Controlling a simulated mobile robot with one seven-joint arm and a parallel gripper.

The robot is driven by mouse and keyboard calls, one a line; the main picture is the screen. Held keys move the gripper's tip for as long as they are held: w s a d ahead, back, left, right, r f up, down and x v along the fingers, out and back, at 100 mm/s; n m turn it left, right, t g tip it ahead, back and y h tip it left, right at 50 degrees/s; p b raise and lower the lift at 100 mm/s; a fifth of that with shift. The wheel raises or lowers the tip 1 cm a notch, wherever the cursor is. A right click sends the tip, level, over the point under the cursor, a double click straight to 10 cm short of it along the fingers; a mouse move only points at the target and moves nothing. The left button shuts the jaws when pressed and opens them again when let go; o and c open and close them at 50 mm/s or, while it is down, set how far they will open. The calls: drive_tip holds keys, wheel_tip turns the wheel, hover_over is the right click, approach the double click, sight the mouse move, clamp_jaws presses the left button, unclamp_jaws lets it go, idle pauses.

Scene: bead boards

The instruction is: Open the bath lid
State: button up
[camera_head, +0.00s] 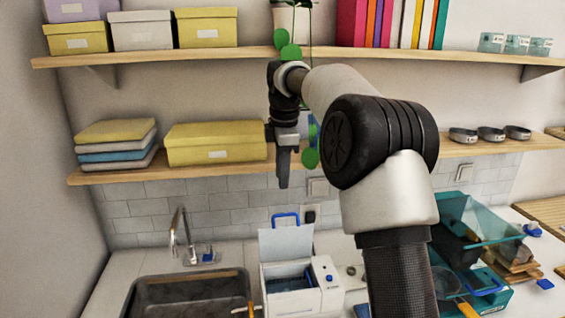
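The bath (290,301) is a white box on the counter, right of the sink, with a dark blue rack or insert visible inside. Its pale lid (286,246) stands raised at the back, roughly upright, with a blue handle (285,218) at its top edge. A panel with a blue knob (329,278) is on the bath's right side. My gripper (284,184) points down in the air above the lid handle in the picture, apart from it. I see it edge-on, so the gap between its fingers does not show. Nothing is visible in it.
A sink (187,293) with a faucet (180,238) is at left. A teal bin (476,226) and clutter stand at right. The lower shelf (215,170) with boxes and the upper shelf (215,55) run behind my arm. Green leaves (310,158) hang near my gripper.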

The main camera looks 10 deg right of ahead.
drive_tip(key=r, duration=0.3)
drive_tip(key=shift+s+r, duration=0.25)
drive_tip(key=shift+s, duration=0.05)
drive_tip(key=shift+c, duration=0.2)
drive_tip(key=c, duration=0.4)
drive_tip(key=shift+s+a+f+m, duration=0.15)
drive_tip(key=shift+a+f+m, duration=0.05)
drive_tip(key=shift+m, duration=0.2)
clamp_jaws()
drive_tip(key=s+f+m+t+b, duration=0.25)
drive_tip(key=s+m+b, duration=0.25)
drive_tip(key=m, duration=0.4)
drive_tip(key=m+t, duration=0.4)
drive_tip(key=m, duration=0.4)
approach(285, 215)
drive_tip(key=shift+g, duration=0.25)
drive_tip(key=x, duration=0.6)
drive_tip(key=shift+w, duration=0.2)
